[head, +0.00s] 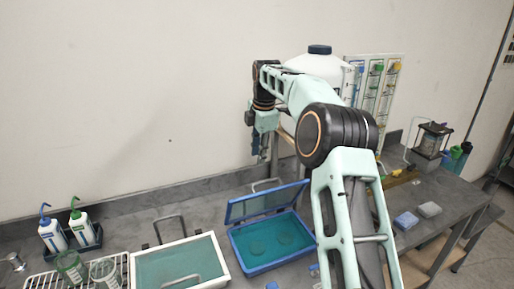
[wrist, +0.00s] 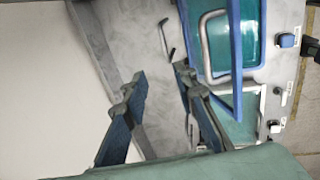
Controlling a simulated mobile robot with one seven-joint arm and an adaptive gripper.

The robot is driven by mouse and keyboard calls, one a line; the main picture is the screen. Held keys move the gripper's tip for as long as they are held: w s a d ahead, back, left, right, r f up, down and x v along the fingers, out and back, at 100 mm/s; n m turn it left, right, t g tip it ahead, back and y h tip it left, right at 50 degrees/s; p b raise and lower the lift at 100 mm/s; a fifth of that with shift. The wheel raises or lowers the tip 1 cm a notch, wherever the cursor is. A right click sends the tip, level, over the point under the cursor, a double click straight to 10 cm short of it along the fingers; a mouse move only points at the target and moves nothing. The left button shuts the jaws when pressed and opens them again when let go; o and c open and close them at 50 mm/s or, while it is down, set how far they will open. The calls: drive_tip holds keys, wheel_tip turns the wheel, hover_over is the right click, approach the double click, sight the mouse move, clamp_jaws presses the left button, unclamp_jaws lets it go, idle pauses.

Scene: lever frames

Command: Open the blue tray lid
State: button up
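The blue tray (head: 286,262) sits on the grey bench in the head view, with a teal inside. Its blue-framed lid (head: 230,213) stands raised and tilted back along the far edge, so the inside shows. A grey handle (head: 265,183) shows behind the lid. In the wrist view, blue framing and a grey handle (wrist: 206,45) show at upper right, beside the fingers. My gripper (wrist: 160,73) is open with nothing between its fingers. In the head view my gripper (head: 260,148) hangs above and behind the lid, apart from it, near the wall.
A pale-rimmed tray (head: 223,262) with a teal lid stands left of the blue tray. Wash bottles (head: 52,235) and a wire rack are farther left. A large white container (head: 318,66) stands behind my arm. Small blue and grey boxes (head: 406,221) lie at right.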

drive_tip(key=shift+w+a+r, duration=0.2)
drive_tip(key=shift+w+r, duration=0.45)
drive_tip(key=shift+r, duration=0.1)
wheel_tip(320, 180, up, 7)
drive_tip(key=s, duration=0.1)
drive_tip(key=shift+s+d, duration=0.2)
drive_tip(key=shift+r, duration=0.1)
drive_tip(key=shift+c, duration=0.6)
